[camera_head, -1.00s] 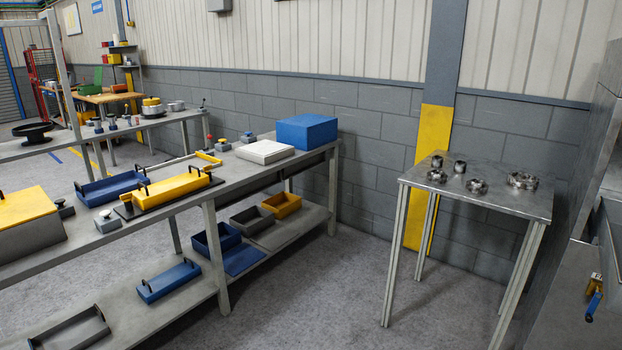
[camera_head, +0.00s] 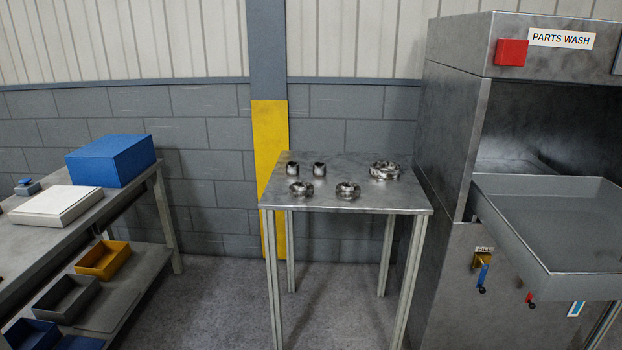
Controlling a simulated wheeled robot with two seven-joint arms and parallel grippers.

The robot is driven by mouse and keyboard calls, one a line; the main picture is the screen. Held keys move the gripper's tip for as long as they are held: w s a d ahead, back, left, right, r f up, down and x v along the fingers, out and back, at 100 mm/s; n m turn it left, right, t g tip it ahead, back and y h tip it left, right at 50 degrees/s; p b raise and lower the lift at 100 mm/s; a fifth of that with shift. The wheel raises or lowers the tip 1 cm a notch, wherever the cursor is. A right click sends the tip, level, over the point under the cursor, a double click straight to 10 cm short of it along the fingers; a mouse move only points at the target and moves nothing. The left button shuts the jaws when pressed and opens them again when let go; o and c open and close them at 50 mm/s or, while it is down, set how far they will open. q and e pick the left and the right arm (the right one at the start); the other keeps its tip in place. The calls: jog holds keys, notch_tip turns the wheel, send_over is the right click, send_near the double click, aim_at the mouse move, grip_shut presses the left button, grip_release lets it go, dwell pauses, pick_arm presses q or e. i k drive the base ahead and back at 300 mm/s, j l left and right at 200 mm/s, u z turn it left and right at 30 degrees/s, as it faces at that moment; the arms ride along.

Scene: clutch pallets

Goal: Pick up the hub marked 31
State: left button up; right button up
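Several shiny metal parts stand on a small metal table (camera_head: 330,197) in the middle of the head view. Two small upright cylinders are at the back left, one at the left (camera_head: 292,169) and one beside it (camera_head: 319,169). Two flatter ring-like parts are in front, one at the left (camera_head: 301,188) and one near the middle (camera_head: 347,190). A larger ring-like part (camera_head: 384,170) is at the back right. No marking 31 is readable on any of them, so I cannot tell which is the hub. Neither of my grippers is in view.
A parts wash cabinet (camera_head: 468,68) with a grey basin (camera_head: 560,250) stands close at the table's right. At the left is a workbench (camera_head: 75,220) with a blue box (camera_head: 110,160). Floor (camera_head: 215,290) between bench and table is clear.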

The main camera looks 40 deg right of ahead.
aim_at(301, 189)
jog(key=i+j+z, duration=0.1)
jog(key=i+z, duration=0.35)
jog(key=i+j+z, duration=0.2)
jog(key=z, duration=0.2)
jog(key=i+j+z, duration=0.65)
jog(key=z, duration=0.2)
jog(key=i+j+z, duration=0.15)
jog(key=j+z, duration=0.3)
jog(key=j, duration=0.15)
jog(key=i+j+z, duration=0.1)
jog(key=j+z, duration=0.7)
jog(key=j, duration=0.8)
